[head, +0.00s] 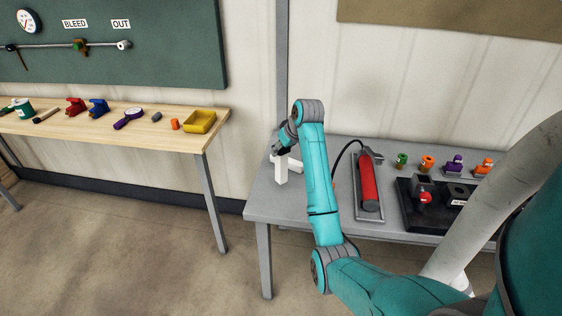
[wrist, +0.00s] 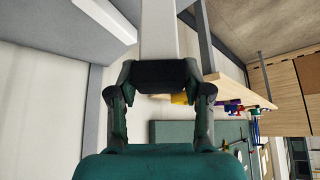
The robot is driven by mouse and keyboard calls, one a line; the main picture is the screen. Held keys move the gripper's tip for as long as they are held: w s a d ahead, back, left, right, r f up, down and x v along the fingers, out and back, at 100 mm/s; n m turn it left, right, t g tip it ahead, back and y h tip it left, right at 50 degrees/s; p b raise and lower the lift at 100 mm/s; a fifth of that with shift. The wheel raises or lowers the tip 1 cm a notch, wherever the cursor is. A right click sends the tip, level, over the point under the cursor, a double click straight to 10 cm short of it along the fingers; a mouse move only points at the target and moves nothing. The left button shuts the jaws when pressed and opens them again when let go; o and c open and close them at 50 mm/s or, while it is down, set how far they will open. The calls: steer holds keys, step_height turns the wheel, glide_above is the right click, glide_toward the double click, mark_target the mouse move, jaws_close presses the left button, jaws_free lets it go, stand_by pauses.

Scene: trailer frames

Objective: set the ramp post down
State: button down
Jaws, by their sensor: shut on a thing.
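The ramp post, a white square-sided bar (head: 281,172), hangs upright below my gripper (head: 282,150) at the left end of the grey table in the head view. My gripper is shut on its upper part. In the wrist view the post (wrist: 158,30) runs away from the dark pads of my gripper (wrist: 160,73). Its lower end is at or just over the tabletop; I cannot tell whether it touches. A second pale bar (head: 295,164) shows just right of the post, and in the wrist view a pale bar (wrist: 105,18) is at upper left.
The grey table (head: 262,203) also holds a red cylinder on a tray (head: 368,188), a black fixture (head: 408,214) and several small coloured parts on the right. A wooden bench (head: 190,137) with tools and a yellow bin (head: 200,121) stands left, across a gap.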

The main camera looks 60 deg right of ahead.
mark_target(281, 165)
steer(key=shift+f, duration=2.2)
steer(key=c, duration=0.5)
jaws_free()
steer(key=shift+f, duration=0.15)
